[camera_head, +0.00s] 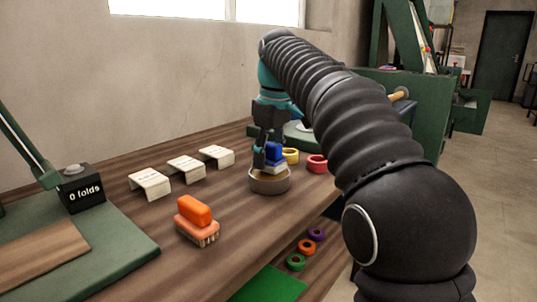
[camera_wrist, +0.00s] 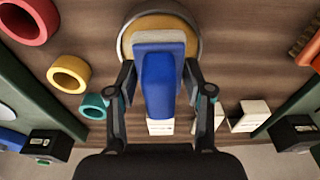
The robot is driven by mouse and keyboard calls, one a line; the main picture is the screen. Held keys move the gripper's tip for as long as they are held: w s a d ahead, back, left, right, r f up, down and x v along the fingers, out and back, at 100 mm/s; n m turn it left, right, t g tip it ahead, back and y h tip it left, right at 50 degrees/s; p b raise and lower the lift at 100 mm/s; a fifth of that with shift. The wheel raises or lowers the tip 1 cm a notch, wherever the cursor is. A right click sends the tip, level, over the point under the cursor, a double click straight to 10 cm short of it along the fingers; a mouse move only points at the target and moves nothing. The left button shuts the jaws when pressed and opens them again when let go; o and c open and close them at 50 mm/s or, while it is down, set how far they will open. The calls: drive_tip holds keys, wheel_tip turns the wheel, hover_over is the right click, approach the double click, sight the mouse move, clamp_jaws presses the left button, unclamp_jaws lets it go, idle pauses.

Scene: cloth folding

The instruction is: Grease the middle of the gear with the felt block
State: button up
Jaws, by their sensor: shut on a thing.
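My gripper (camera_head: 266,157) is shut on a block with a blue handle (camera_head: 274,152) and a pale pad under it. In the wrist view the gripper (camera_wrist: 160,76) has one finger on each side of the blue block (camera_wrist: 161,92), and the pale pad edge shows at its far end. The block is at a round metal tin (camera_head: 270,186) with a tan-yellow content; the tin also shows in the wrist view (camera_wrist: 199,38). I cannot tell whether the pad touches the content. I cannot make out a gear in either view.
A yellow ring (camera_head: 291,155) and a red ring (camera_head: 317,163) lie right of the tin. Three cream stands (camera_head: 186,167) are to the left. An orange brush (camera_head: 195,218) is in front. A "0 folds" box (camera_head: 81,191) stands by a green board (camera_head: 125,250). Wood between is clear.

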sight(269, 143)
drive_tip(key=shift+f, duration=0.65)
idle(2.0)
wheel_tip(269, 143, up, 3)
drive_tip(key=p, duration=0.3)
drive_tip(key=shift+r, duration=2.15)
